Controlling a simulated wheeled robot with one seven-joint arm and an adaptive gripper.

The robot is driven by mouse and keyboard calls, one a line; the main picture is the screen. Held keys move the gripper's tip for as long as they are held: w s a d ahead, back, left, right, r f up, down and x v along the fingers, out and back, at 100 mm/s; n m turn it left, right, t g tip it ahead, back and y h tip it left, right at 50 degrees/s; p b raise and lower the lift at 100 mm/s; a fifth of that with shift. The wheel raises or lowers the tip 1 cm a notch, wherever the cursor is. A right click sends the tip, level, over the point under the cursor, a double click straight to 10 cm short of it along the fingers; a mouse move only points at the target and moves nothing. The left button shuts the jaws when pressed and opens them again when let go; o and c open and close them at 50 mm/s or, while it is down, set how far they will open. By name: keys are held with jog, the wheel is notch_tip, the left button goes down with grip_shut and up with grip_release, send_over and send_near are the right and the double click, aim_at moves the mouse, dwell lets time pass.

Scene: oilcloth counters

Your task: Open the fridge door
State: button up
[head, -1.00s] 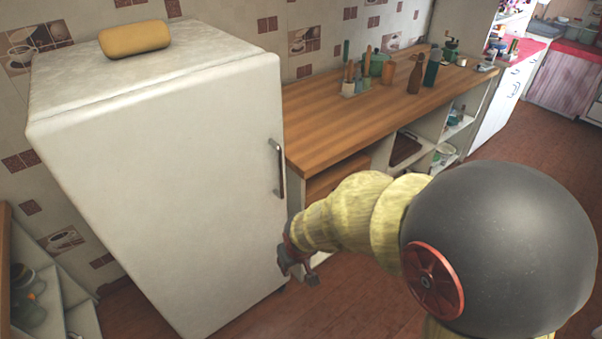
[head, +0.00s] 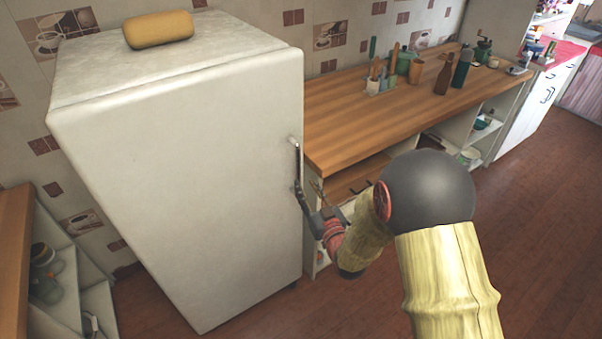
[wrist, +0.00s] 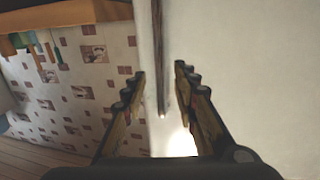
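The white fridge (head: 170,85) stands at the left in the head view, and its door (head: 190,180) looks shut. A slim upright metal handle (head: 296,155) sits near the door's right edge. My gripper (head: 305,186) is at the lower part of this handle. In the wrist view my gripper (wrist: 160,72) has its two fingers spread apart. The handle (wrist: 159,60) shows as a dark bar running between them, with a gap visible on each side. The white door surface (wrist: 260,70) fills the right of that view. Exact contact with the handle cannot be told.
A wooden counter (head: 390,110) with open shelves stands right of the fridge, holding bottles and utensils. A yellow rounded box (head: 158,29) lies on the fridge. A low shelf unit (head: 75,285) stands at the left. The brown floor (head: 540,220) at right is clear.

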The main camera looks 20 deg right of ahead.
aim_at(299, 174)
jog(key=w, duration=0.2)
jog(key=w+b, duration=0.1)
jog(key=w, duration=0.2)
jog(key=w+a, duration=0.1)
jog(key=w, duration=0.1)
jog(key=shift+w+b, duration=0.25)
jog(key=shift+b, duration=0.05)
grip_shut()
dwell(0.7)
